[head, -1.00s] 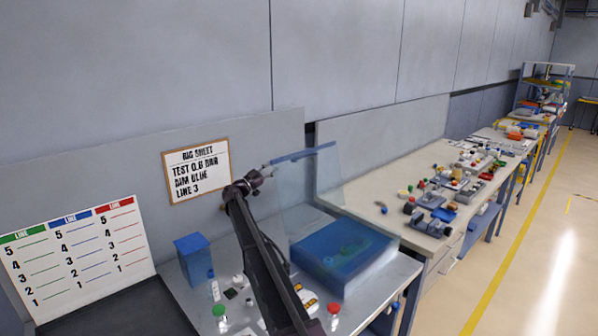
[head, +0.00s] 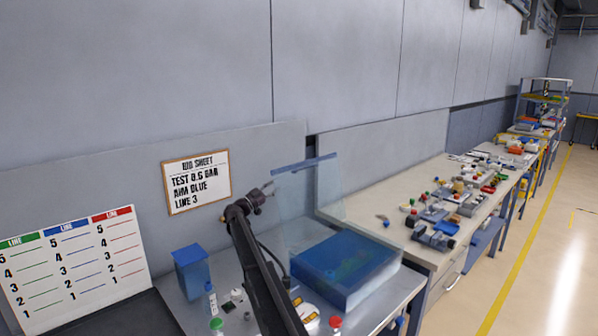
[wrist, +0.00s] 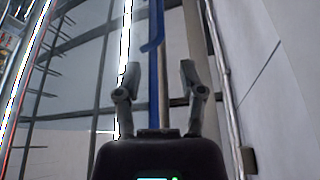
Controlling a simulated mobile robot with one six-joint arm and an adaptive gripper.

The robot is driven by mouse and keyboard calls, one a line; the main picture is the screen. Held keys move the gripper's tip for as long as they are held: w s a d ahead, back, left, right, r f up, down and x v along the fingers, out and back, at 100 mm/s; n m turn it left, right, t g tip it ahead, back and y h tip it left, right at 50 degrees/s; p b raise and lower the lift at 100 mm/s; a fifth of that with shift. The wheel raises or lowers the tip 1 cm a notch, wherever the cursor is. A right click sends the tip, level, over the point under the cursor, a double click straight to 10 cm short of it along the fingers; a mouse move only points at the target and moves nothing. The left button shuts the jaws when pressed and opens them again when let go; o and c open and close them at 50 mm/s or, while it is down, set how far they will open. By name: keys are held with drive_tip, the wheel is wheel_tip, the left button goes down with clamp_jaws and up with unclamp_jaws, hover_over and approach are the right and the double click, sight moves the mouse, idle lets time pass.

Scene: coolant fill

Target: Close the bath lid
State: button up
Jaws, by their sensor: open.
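The blue bath (head: 345,272) sits on the grey bench. Its clear lid (head: 312,205) stands raised, close to upright, at the bath's left back side, with a blue strip (head: 303,162) along its top edge. My gripper (head: 268,189) is at the upper left edge of the lid, just below the blue strip in the picture. In the wrist view my gripper (wrist: 158,75) is open with its two fingers apart. A blue strip (wrist: 155,25), likely the lid's edge, shows beyond and between the fingertips. I cannot tell whether anything touches.
A blue box (head: 191,272), a green-capped bottle (head: 217,325) and a red-capped bottle (head: 335,322) stand on the bench around my arm. A sign (head: 197,181) hangs behind. The right bench (head: 385,205) holds many small parts.

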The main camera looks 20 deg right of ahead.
sight(299, 170)
drive_tip(key=p+x, duration=0.4)
drive_tip(key=x, duration=0.7)
drive_tip(key=shift+d+r, duration=0.15)
drive_tip(key=shift+p+x, duration=0.3)
drive_tip(key=shift+x, duration=0.65)
clamp_jaws()
